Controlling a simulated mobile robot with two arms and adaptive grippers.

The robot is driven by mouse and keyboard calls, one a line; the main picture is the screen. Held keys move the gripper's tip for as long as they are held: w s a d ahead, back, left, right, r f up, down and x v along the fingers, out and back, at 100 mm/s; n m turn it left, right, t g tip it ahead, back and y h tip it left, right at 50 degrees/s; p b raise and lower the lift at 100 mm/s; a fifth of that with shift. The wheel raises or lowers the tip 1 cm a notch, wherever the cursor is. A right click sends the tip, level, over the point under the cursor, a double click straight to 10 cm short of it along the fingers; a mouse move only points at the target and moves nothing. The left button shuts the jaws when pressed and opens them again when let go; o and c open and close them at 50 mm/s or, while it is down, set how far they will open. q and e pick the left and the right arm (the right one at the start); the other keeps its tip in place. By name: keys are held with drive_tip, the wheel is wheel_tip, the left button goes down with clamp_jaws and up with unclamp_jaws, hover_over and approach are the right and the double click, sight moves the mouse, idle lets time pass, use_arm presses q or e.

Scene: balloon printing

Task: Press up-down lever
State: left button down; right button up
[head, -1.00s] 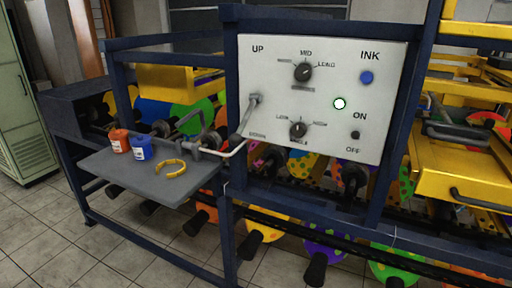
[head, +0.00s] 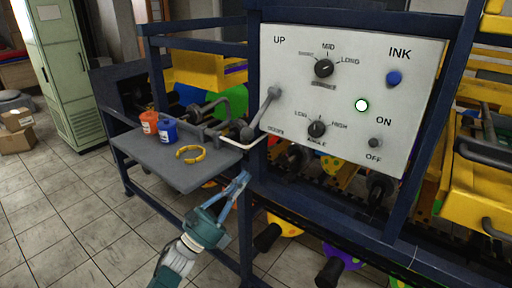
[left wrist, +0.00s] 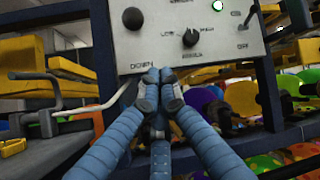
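The up-down lever (head: 262,112) is a grey rod on the left of the white control panel (head: 420,110), between the labels UP and DOWN. It slants down-left, with its round end low beside DOWN. In the left wrist view the lever's dark ball end (left wrist: 133,18) shows just above the word DOWN. My left gripper (head: 243,177) is below the panel's lower left corner, apart from the lever. Its blue fingertips (left wrist: 158,78) meet with nothing visible between them, below and slightly right of the ball. My right gripper is not in view.
A grey shelf (head: 185,180) left of the panel holds red and blue ink bottles (head: 168,130) and a yellow ring (head: 190,154). A white bent crank handle (head: 252,142) juts out near the lever. Blue frame posts (head: 251,215) border the panel.

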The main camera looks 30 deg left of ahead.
use_arm(q)
drive_tip(key=w+r+p, duration=0.5)
drive_tip(key=r+p, duration=0.1)
drive_tip(key=r, duration=0.1)
drive_tip(key=shift+w+r+p, duration=0.3)
drive_tip(key=shift+r+p, duration=0.05)
drive_tip(key=shift+d, duration=0.1)
drive_tip(key=shift+r, duration=0.1)
